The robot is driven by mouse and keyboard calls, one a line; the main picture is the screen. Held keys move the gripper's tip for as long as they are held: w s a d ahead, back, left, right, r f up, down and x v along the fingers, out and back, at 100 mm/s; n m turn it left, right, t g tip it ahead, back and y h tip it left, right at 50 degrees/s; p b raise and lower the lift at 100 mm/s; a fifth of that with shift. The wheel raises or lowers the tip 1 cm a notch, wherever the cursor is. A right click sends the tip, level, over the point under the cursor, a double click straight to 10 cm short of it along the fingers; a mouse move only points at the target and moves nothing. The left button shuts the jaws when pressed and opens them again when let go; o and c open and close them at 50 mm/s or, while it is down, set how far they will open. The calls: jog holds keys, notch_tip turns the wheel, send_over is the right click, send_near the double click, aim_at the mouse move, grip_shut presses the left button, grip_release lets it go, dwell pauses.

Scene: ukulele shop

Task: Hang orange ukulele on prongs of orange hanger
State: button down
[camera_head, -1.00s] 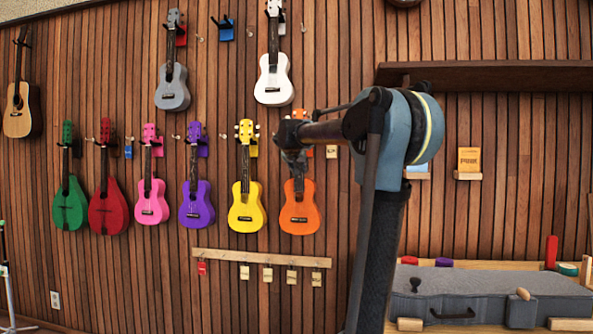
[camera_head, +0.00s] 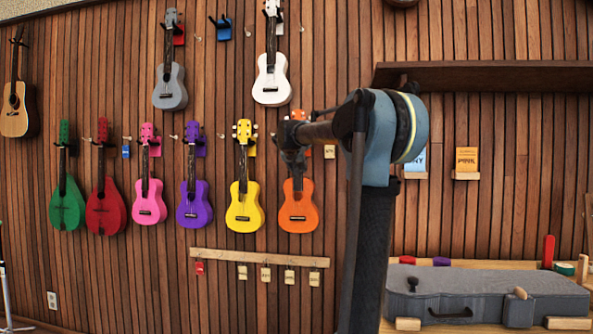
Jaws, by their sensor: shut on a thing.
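The orange ukulele (camera_head: 298,212) hangs upright against the slatted wall, at the right end of the lower row. Its orange headstock shows above my arm. My gripper (camera_head: 296,168) is at its neck, below the headstock, and is shut on it. My arm's last link covers the upper neck. A sliver of orange, which looks like the orange hanger (camera_head: 309,152), shows just right of my gripper. Its prongs are hidden, so I cannot tell whether the neck rests between them.
A yellow ukulele (camera_head: 244,208) hangs close on the left, with purple, pink, red and green instruments beyond. A white ukulele (camera_head: 271,75) hangs above. A rail with tags (camera_head: 260,257) is below. A wooden shelf (camera_head: 480,76) and a grey case (camera_head: 485,295) are at right.

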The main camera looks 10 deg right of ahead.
jog(key=shift+w, duration=0.2)
dwell(0.4)
jog(key=shift+w+d, duration=0.3)
jog(key=shift+w, duration=0.5)
jog(key=shift+w+d, duration=0.25)
jog(key=shift+w, duration=0.6)
jog(key=shift+w+d, duration=0.3)
jog(key=shift+w, duration=0.5)
jog(key=shift+f, duration=0.15)
jog(key=shift+f, duration=0.95)
jog(key=c, duration=1)
grip_release()
jog(key=shift+c, duration=0.2)
jog(key=shift+s, duration=0.2)
jog(key=shift+s+a, duration=0.3)
jog(key=shift+s, duration=0.55)
